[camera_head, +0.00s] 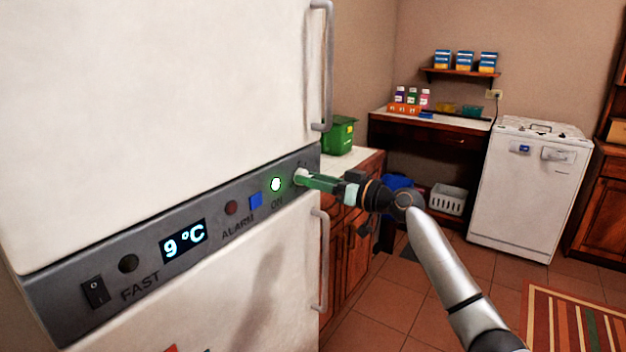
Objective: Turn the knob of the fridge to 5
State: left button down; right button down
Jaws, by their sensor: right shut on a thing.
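The white fridge (160,110) stands at the left with a grey control panel (130,250) across its front. The panel's display (183,241) reads 9 °C. The knob (300,176) is at the right end of the panel, largely hidden by my right gripper (305,178). My right gripper is shut on the knob, with its arm coming in from the lower right. The knob's setting cannot be read. My left gripper is not in view.
Fridge handles (320,260) stick out near my right gripper. A green container (339,136) stands on the counter behind. Open tiled floor lies to the right.

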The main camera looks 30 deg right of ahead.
pick_arm(q)
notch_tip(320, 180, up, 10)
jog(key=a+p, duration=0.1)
jog(key=p, duration=1)
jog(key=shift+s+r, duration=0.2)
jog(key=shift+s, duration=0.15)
pick_arm(e)
jog(key=shift+f+m, duration=0.15)
jog(key=shift+m, duration=7.25)
jog(key=shift+f+m, duration=0.1)
jog(key=shift+m, duration=7.3)
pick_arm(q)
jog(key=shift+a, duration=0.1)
pick_arm(e)
jog(key=shift+m, duration=0.3)
